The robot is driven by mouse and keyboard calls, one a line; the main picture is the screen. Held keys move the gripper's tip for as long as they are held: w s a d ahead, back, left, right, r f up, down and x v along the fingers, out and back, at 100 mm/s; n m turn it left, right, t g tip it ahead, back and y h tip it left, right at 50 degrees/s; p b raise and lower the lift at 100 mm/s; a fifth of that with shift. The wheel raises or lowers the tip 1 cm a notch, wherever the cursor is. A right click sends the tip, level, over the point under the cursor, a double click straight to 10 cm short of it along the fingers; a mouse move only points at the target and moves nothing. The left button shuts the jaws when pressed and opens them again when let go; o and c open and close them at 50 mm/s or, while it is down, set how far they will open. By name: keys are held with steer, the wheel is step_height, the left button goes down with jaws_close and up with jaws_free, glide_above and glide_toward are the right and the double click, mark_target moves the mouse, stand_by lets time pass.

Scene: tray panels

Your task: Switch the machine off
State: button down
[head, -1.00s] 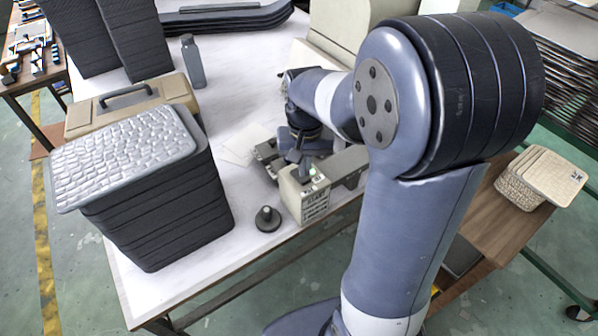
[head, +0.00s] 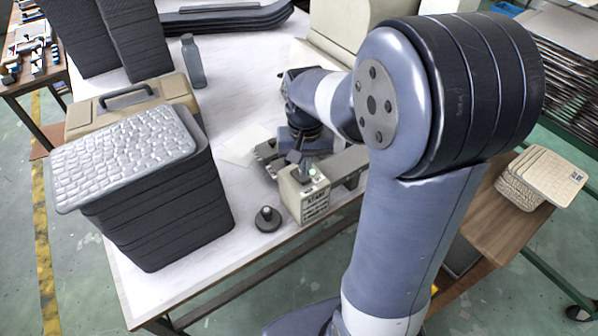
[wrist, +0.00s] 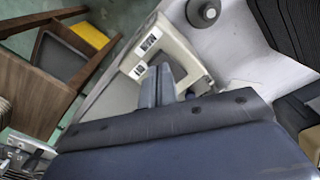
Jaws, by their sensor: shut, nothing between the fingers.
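The machine's beige control box (head: 309,205) stands at the front edge of the white table, with a dark-lettered label on its front. A small greenish button or lamp (head: 312,172) shows on its top. The box also shows in the wrist view (wrist: 180,42), with two small dark-and-white labels. My gripper (head: 302,172) is at the top of the box, pointing down. In the wrist view its two fingertips (wrist: 157,72) are together, with nothing between them, over the box. I cannot tell whether they touch it. The fingers hide part of the box's top.
A dark round knob-like piece (head: 268,219) stands left of the box. A stack of dark trays (head: 160,215) with a pale textured top fills the table's left. A tan case (head: 130,105) and a grey bottle (head: 193,62) stand behind. White table surface (head: 245,90) is clear.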

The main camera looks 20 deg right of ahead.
steer(key=shift+f+b, duration=0.6)
steer(key=shift+f, duration=0.25)
stand_by(0.7)
steer(key=shift+r, duration=0.1)
step_height(320, 180, up, 7)
steer(key=p, duration=0.6)
stand_by(0.4)
step_height(320, 180, down, 7)
steer(key=b, duration=0.6)
steer(key=shift+r, duration=0.1)
stand_by(0.3)
